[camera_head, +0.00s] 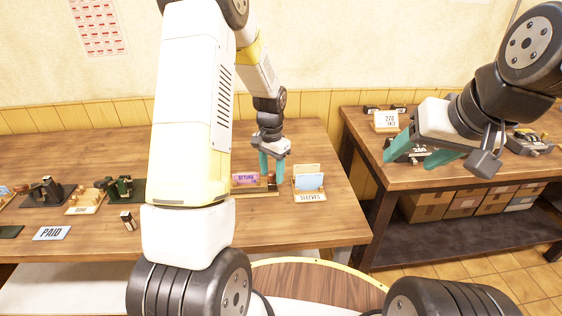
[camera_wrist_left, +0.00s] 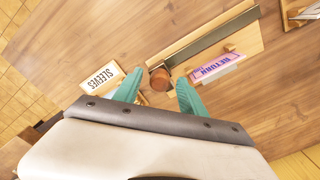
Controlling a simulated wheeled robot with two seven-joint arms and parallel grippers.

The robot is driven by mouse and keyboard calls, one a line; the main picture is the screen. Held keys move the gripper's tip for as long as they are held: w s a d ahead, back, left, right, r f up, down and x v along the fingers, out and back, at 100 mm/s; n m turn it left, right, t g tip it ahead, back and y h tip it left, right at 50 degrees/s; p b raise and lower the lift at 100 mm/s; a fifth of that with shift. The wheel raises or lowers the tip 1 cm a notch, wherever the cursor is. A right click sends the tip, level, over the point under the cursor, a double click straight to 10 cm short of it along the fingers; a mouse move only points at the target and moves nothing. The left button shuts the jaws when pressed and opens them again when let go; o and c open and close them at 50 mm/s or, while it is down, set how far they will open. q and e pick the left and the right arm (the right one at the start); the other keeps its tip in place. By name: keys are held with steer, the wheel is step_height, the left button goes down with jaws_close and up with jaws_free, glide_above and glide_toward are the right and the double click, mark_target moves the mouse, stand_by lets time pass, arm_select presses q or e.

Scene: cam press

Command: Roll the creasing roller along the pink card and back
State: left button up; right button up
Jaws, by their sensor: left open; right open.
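The pink card (camera_head: 245,178) marked RETURN stands by a wooden base (camera_head: 256,194) on the left table. It also shows in the left wrist view (camera_wrist_left: 215,68), right of the left gripper. A round brown knob (camera_wrist_left: 160,79), which looks like the creasing roller's handle, sits at the near end of a dark metal strip (camera_wrist_left: 212,40) on that base. My left gripper (camera_head: 273,166) is open, its teal fingertips on either side of the knob in the left wrist view (camera_wrist_left: 159,82). I cannot tell whether they touch it. My right gripper (camera_head: 420,152) is open and empty, over the right table.
A SLEEVES holder (camera_head: 310,188) with cards stands close right of the left gripper. A PAID card (camera_head: 52,233) and dark hand tools (camera_head: 46,192) lie at the left. The right table (camera_head: 372,165) bears a number sign (camera_head: 386,120).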

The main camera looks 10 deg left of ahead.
arm_select(q)
steer(key=shift+f, duration=0.5)
jaws_close()
stand_by(1.1)
